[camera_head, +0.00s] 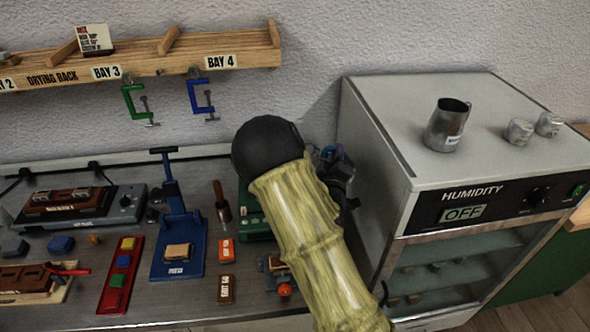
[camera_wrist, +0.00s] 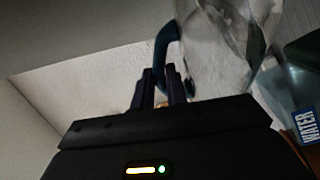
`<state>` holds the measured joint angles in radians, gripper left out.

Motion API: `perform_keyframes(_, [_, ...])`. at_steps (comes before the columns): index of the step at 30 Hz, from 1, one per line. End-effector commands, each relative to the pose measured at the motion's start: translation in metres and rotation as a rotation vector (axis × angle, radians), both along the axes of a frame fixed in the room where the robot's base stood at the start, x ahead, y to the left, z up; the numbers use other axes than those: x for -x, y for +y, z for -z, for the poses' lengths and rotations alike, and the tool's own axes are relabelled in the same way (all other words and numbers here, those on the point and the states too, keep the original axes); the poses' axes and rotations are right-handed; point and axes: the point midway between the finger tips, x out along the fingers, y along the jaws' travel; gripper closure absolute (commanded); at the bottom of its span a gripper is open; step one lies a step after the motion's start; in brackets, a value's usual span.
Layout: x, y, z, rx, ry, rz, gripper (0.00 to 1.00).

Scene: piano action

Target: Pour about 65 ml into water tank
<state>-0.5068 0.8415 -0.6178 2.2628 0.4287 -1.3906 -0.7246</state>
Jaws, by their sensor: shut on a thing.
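In the wrist view my gripper (camera_wrist: 161,88) is shut on the dark blue handle of a clear jug (camera_wrist: 225,45). The jug's body fills the upper right of that view; its liquid level cannot be told. A blue label reading WATER (camera_wrist: 306,123) shows at the right edge, beside a dark green thing. I cannot tell whether that is the water tank. In the head view my arm hides most of my gripper (camera_head: 338,170) and the jug.
A humidity cabinet (camera_head: 398,190) stands at the right, with a metal pitcher (camera_head: 445,130) and two small metal pieces on top. A drying rack (camera_head: 190,62) with two hanging clamps is on the wall. Blue (camera_head: 178,235) and red (camera_head: 120,275) fixtures crowd the bench.

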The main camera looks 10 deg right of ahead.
Motion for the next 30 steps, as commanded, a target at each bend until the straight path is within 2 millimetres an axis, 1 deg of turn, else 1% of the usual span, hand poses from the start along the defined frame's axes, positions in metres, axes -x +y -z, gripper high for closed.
perform_keyframes(4, [-0.002, 0.006, -0.014, 0.056, 0.009, -0.004, 1.0])
perform_keyframes(10, [-0.004, 0.011, -0.018, 0.105, 0.024, -0.006, 1.0])
perform_keyframes(23, [-0.005, 0.014, -0.028, 0.167, 0.04, -0.001, 1.0])
perform_keyframes(30, [-0.007, 0.022, -0.024, 0.207, 0.053, -0.003, 1.0])
